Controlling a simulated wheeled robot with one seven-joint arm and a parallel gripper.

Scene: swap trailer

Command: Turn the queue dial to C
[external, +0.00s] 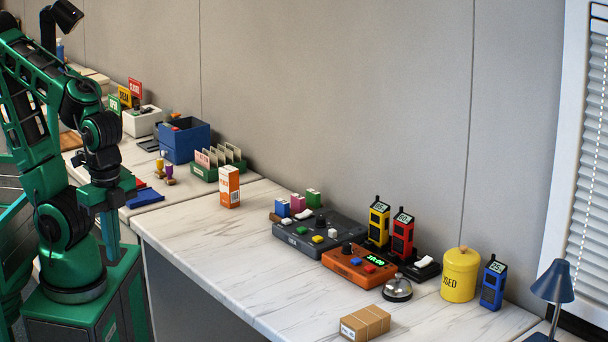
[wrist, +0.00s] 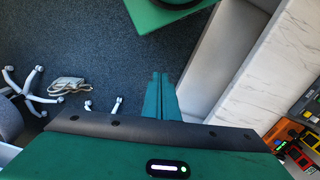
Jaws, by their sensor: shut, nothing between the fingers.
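A dark grey console (external: 290,237) on the marble counter carries a black knob (external: 320,219) and several coloured buttons. An orange console (external: 337,261) in front of it has a black knob (external: 347,249) and a lit green display. I cannot read which knob is the queue dial, or any letter or pointer position. My gripper (wrist: 160,74) is shut and empty, pointing down over the carpeted floor in the wrist view. In the external view it hangs at the left, beside the counter and well away from both consoles. The orange console (wrist: 276,134) shows at the wrist view's right edge.
Yellow (external: 379,222) and red (external: 402,234) handheld units stand behind the orange console. A bell (external: 397,288), a brown carton (external: 365,323) and a yellow canister (external: 460,275) are near it. An orange-white box (external: 229,187) stands left. The counter's front left is clear.

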